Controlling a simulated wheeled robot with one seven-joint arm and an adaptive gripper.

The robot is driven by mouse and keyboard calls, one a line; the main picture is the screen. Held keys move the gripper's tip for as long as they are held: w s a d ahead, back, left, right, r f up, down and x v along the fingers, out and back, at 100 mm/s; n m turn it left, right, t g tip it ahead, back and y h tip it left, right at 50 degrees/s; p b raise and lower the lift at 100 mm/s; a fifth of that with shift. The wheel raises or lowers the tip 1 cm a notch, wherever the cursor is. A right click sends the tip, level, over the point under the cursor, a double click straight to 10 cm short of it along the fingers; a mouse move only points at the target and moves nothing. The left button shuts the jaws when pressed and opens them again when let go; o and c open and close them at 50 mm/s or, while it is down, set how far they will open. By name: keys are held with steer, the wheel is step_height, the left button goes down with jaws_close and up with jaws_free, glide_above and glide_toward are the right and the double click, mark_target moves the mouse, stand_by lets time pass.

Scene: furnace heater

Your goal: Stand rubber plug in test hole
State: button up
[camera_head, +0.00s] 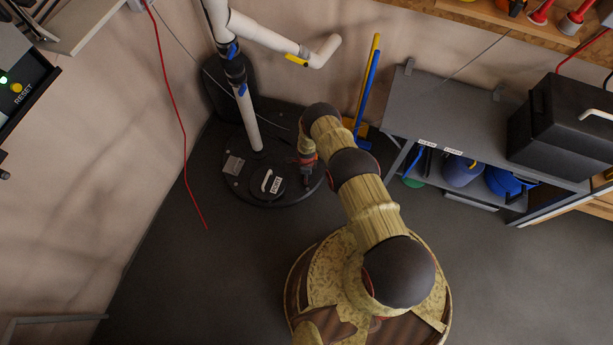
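My gripper (306,183) points down at the end of my arm, low over the right part of a round dark base plate (262,197). It is small and dark here, so I cannot tell whether its fingers are open or hold anything. I cannot make out a rubber plug for certain. I cannot make out a test hole either. On the plate, left of my gripper, is a dark round lid (268,194) with a white handle and a label. A small grey square piece (233,165) lies further left on the plate.
A white pipe (247,118) with blue levers rises from the plate. A red cable (171,88) hangs at left. Blue and yellow poles (369,85) lean on the wall. A grey bench (450,110) with a black toolbox (562,125) stands right. Floor in front is clear.

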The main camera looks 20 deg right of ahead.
steer(key=o, duration=1.3)
steer(key=shift+w+r, duration=0.1)
steer(key=shift+r, duration=0.5)
step_height(320, 180, up, 11)
steer(key=shift+f, duration=0.1)
